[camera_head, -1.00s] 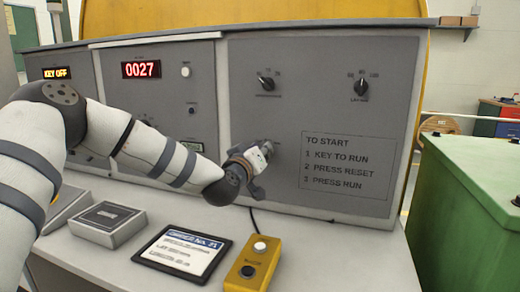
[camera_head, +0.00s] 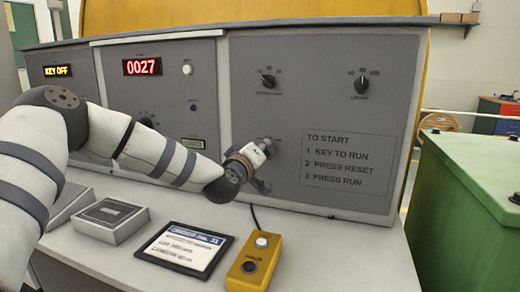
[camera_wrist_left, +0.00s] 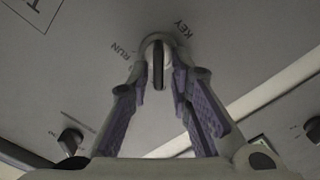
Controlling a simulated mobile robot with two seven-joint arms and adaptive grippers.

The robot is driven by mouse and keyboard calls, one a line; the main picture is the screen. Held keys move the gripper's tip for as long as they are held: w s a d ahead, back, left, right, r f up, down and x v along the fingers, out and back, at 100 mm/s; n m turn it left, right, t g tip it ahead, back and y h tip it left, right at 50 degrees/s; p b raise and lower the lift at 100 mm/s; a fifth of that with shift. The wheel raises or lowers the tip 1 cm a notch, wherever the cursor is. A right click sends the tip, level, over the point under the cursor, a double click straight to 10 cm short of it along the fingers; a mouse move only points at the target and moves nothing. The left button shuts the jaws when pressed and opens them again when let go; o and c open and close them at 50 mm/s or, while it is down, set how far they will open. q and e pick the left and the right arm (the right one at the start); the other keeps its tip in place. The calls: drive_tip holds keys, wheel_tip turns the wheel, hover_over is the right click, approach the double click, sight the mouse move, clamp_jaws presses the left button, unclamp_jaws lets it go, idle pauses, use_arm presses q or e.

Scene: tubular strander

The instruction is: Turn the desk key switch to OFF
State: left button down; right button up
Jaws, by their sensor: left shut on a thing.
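The desk key switch (camera_wrist_left: 158,62) shows in the left wrist view as a round collar with a dark narrow key or knob in it. The words KEY and RUN are printed beside it. My left gripper (camera_wrist_left: 160,84) is shut on it, one purple-padded finger on each side. In the head view my left gripper (camera_head: 266,163) is at the lower left of the right-hand grey panel and hides the switch. My right gripper is not in view.
Rotary knobs (camera_head: 361,84) sit higher on the panel, with a printed start list (camera_head: 347,161) to the right. A yellow button box (camera_head: 254,262), a framed card (camera_head: 184,249) and a grey box (camera_head: 110,220) lie on the desk. A green cabinet (camera_head: 468,215) stands right.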

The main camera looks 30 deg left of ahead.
use_arm(q)
drive_tip(key=c, duration=1.8)
unclamp_jaws()
drive_tip(key=shift+d, duration=0.15)
drive_tip(key=shift+o, duration=0.2)
drive_tip(key=v, duration=1.2)
